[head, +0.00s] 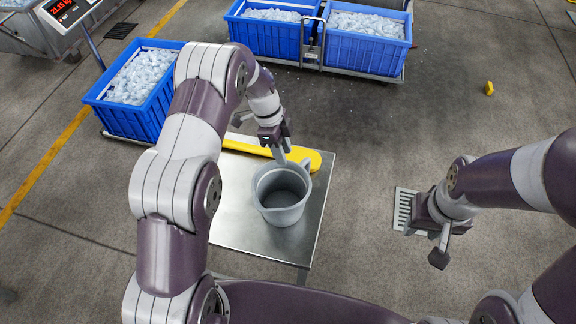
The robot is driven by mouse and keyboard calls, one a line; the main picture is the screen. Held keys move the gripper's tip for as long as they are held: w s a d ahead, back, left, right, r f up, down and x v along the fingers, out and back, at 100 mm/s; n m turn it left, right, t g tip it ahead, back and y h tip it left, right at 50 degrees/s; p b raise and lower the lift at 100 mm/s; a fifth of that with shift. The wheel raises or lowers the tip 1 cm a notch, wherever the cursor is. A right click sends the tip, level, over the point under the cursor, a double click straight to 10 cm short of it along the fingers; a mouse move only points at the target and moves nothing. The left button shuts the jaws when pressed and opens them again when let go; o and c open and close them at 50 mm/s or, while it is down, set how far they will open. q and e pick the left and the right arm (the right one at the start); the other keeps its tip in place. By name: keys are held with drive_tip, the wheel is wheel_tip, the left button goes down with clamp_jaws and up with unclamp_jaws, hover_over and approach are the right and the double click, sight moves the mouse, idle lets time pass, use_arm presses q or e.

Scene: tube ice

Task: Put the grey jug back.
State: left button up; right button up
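The grey jug (281,208) stands upright on the steel table (238,228), its open mouth facing up. It looks empty inside. My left gripper (279,150) points down at the jug's far rim, close to the handle at its upper right. The fingers are small and overlap the rim in the picture, so I cannot tell whether they touch the jug or are closed. My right gripper (438,246) is out over the floor to the right of the table, away from the jug. Its finger gap is not clear.
A yellow object (313,157) lies along the table's far edge, partly behind my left gripper. Blue tubs of ice stand at the left (134,122) and at the back (268,36) (365,51). A floor drain (402,208) lies near my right gripper.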

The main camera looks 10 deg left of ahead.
use_arm(q)
drive_tip(key=s+a+r+n+y, duration=0.1)
drive_tip(key=s+a+r+n, duration=0.1)
drive_tip(key=s+r+n, duration=0.45)
drive_tip(key=s+a+r+n+t+y, duration=0.1)
drive_tip(key=s+r+n, duration=0.1)
drive_tip(key=s+n, duration=0.4)
drive_tip(key=s+a+r+n+t+y, duration=0.1)
drive_tip(key=s+r+n, duration=0.2)
drive_tip(key=s+n, duration=0.3)
drive_tip(key=s, duration=0.2)
drive_tip(key=shift+s+a+t, duration=0.15)
drive_tip(key=shift+s+t, duration=0.15)
drive_tip(key=shift+s, duration=0.05)
drive_tip(key=shift+r, duration=0.2)
wheel_tip(320, 180, up, 4)
drive_tip(key=p, duration=0.3)
drive_tip(key=shift+f+p, duration=0.2)
drive_tip(key=shift+p, duration=0.1)
